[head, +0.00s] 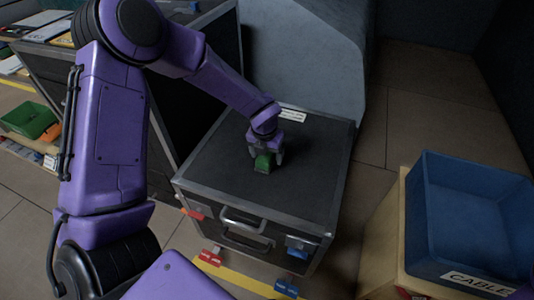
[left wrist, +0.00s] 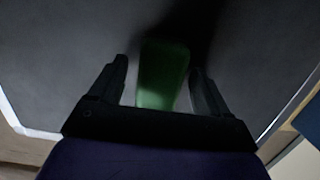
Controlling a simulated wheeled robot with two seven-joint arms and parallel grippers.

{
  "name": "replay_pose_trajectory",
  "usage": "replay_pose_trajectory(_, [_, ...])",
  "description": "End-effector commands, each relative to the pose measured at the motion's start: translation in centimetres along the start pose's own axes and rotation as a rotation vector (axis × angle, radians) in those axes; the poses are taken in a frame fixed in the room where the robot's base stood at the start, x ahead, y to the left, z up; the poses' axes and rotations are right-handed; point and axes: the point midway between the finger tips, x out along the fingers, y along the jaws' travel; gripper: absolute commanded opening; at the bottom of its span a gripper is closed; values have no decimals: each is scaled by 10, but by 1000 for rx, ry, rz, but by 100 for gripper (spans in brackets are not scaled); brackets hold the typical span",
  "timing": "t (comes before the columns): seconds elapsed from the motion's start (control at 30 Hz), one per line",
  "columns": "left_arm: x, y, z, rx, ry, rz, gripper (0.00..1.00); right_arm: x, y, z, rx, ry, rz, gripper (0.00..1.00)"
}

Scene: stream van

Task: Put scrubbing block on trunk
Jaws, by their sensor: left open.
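The scrubbing block (head: 262,163) is small and green, with a darker face toward me. It is at the top of the dark trunk (head: 310,170), which has metal edges and a front handle. My left gripper (head: 265,157) is over the trunk lid with its fingers on either side of the block. In the left wrist view the green block (left wrist: 162,75) lies between the two open fingers (left wrist: 164,90), with gaps on both sides. It appears to rest on the dark lid (left wrist: 60,60). My right gripper is not in view.
A blue bin (head: 465,215) labelled CABLE stands on a wooden surface at the right. A green box (head: 30,120) sits on a shelf at the far left. A large grey rounded housing (head: 305,55) stands behind the trunk. The lid around the block is clear.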

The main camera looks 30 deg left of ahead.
Motion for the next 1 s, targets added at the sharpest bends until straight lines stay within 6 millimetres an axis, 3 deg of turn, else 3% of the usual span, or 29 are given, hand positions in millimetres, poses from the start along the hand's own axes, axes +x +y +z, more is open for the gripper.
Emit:
replay_pose_trajectory(0.13, [-20,0,1,0,-3,-2,78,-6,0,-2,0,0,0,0])
replay_pose_trajectory(0.5, [-108,0,1,0,-3,-1,78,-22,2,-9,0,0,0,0])
replay_pose_trajectory(0.67, [-121,0,0,0,-1,-1,78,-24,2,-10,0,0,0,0])
replay_pose_trajectory(1.0, [-122,0,0,0,0,0,78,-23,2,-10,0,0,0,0])
